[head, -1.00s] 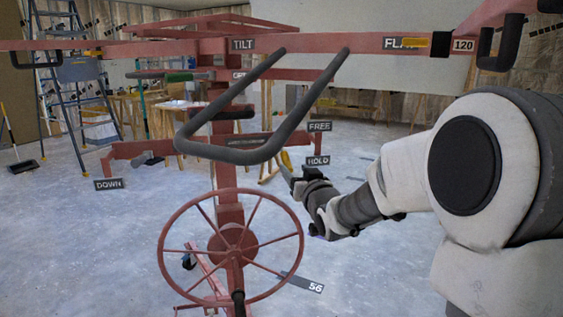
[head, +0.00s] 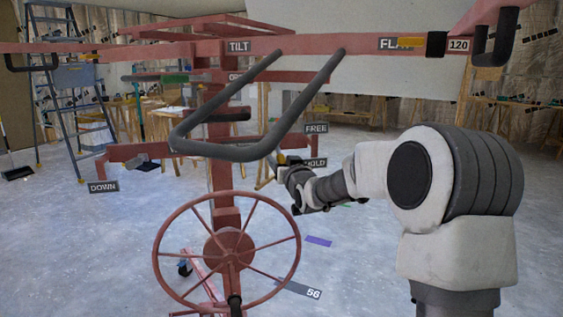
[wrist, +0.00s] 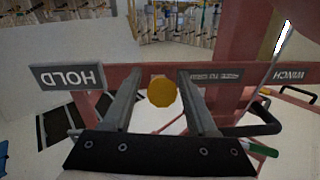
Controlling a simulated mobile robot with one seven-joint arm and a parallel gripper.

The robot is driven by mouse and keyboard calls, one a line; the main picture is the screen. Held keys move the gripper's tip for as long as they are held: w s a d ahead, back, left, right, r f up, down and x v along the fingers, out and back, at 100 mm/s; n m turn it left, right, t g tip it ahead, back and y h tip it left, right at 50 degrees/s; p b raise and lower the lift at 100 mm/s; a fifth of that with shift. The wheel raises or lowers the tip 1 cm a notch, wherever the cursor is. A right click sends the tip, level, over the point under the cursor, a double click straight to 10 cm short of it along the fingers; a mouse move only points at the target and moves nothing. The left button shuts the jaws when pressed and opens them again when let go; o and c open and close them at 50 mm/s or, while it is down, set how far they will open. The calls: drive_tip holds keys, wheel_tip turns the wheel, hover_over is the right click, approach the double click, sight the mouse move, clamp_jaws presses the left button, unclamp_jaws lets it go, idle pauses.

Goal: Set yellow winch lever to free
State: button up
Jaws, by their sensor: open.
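The yellow end of the winch lever (wrist: 161,91) shows in the wrist view as a round knob between the two fingers of my gripper (wrist: 158,78). The fingers are open, with a visible gap on each side of the knob. In the head view the yellow lever tip (head: 281,159) is small and partly hidden by my gripper (head: 286,169). It is beside the HOLD sign (head: 316,163), below the FREE sign (head: 317,128). The HOLD sign also shows upside down in the wrist view (wrist: 68,77). The lever's shaft is mostly hidden.
A red panel lift with a spoked handwheel (head: 227,250) stands ahead. Its grey bent handle (head: 220,151) crosses in front of the mast, left of my gripper. A blue stepladder (head: 72,100) stands back left. The floor right of the lift is clear.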

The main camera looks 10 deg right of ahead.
clamp_jaws()
idle(1.3)
